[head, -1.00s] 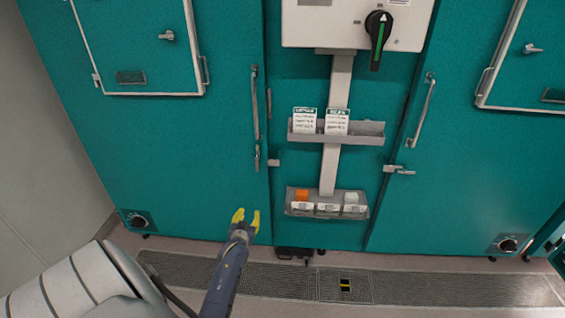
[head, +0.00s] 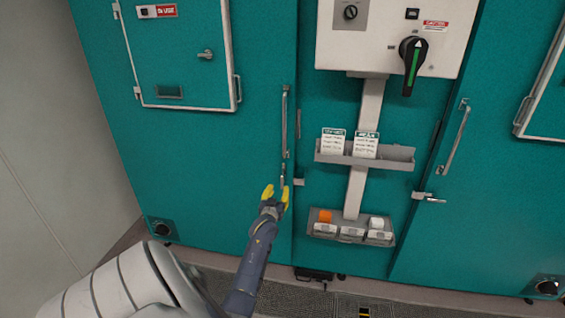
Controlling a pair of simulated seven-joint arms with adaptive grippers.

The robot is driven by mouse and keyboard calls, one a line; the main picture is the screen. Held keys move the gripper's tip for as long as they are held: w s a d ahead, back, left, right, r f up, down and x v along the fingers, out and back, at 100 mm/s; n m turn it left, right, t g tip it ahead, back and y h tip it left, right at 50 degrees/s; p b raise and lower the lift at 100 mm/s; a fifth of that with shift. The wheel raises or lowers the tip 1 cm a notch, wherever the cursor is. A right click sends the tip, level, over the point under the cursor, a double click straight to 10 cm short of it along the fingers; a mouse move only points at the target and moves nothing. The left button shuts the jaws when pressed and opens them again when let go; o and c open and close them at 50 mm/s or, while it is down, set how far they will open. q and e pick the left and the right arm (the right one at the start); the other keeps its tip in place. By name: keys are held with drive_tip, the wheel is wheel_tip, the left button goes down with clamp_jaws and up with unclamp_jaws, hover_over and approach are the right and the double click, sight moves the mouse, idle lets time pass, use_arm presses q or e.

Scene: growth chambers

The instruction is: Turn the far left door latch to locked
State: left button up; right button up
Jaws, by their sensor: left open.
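The left teal door (head: 190,140) is shut, with a long vertical bar handle (head: 285,122) near its right edge. Just below the handle is a small metal latch (head: 283,171), its lever pointing up and down. A light keeper (head: 299,182) sits to its right on the frame. My left gripper (head: 276,193) has yellow fingertips spread open and empty. Its tips are at the latch's lower end in the picture; I cannot tell if they touch it. My right gripper is not in view.
The right door's latch (head: 430,198) lies roughly level. Between the doors are a control box with a black rotary switch (head: 413,62), a card holder (head: 365,158) and a lower tray (head: 322,231). A framed hatch (head: 180,100) with its own small handle (head: 206,54) is on the left door.

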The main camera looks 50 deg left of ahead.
sight(282, 181)
use_arm(q)
drive_tip(key=shift+x, duration=4.25)
drive_tip(key=shift+c, duration=0.2)
clamp_jaws()
